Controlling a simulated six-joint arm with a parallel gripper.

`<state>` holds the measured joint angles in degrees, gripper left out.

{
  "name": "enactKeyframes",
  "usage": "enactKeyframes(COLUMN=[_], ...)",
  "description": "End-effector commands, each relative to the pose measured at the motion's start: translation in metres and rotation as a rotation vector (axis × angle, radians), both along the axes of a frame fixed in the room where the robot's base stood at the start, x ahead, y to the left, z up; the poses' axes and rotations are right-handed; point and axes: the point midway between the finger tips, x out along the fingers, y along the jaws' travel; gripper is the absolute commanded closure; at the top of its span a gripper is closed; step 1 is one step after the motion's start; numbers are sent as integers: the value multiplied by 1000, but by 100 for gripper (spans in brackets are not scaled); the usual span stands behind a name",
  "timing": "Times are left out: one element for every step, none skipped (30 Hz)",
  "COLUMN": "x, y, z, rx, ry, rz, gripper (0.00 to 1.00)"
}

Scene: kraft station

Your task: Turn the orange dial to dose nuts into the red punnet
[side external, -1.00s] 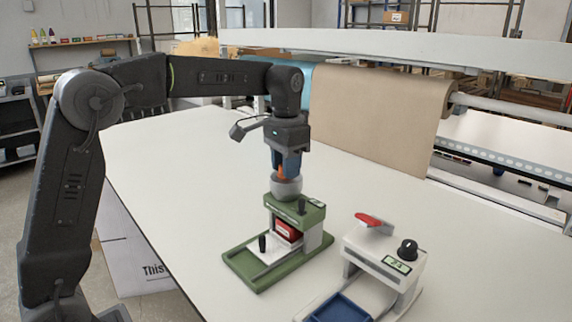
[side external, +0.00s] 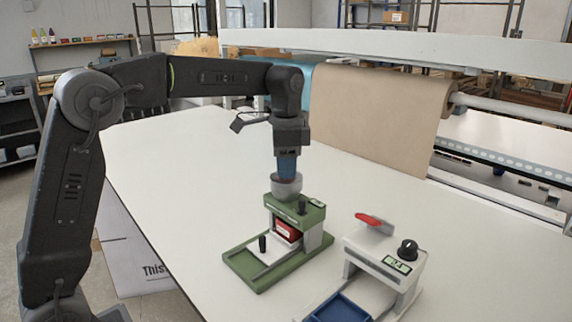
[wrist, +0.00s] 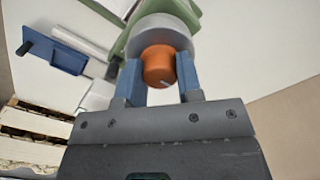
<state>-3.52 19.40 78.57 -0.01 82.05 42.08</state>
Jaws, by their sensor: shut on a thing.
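The orange dial (wrist: 158,66) sits in the grey round bowl-like top (side external: 286,188) of the green station (side external: 262,268). My gripper (side external: 287,176) points straight down into that top. In the wrist view its two blue fingers are on either side of the dial, shut on it. A pale mark shows on the dial's face. In the side view the fingers and the grey rim mostly hide the dial. A red box with a white label, apparently the red punnet (side external: 285,233), is under the green station's head. Its inside is hidden, and I cannot see any nuts.
A second, white station (side external: 380,262) stands to the right, with a black knob (side external: 407,250), a red lever (side external: 369,219) and a blue tray (side external: 340,309). A small black post (side external: 262,243) rises from the green station's base. The white table behind is clear.

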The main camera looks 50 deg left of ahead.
Motion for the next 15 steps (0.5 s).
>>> enactKeyframes(x=[0, 0, 0, 0, 0, 0, 0, 0, 0, 0, 0, 0, 0, 0, 0], y=[0, 0, 0, 0, 0, 0, 0, 0, 0, 0, 0, 0, 0, 0, 0], z=[0, 0, 0, 0, 0, 0, 0, 0, 0, 0, 0, 0, 0, 0, 0], rx=[-1, 0, 0, 0, 0, 0, 0, 0, 0, 0, 0, 0, 0, 0, 0], ry=[-1, -1, -1, -1, -1, -1, -1, -1, -1, -1, -1, -1, -1, -1, -1], rz=[-1, -2, -2, -1, -1, -1, -1, -1, -1, -1, -1, -1, 0, 0, 0], gripper=[90, 90, 90, 90, 90, 90, 90, 90, 90, 66, 63, 59, 56, 53, 50])
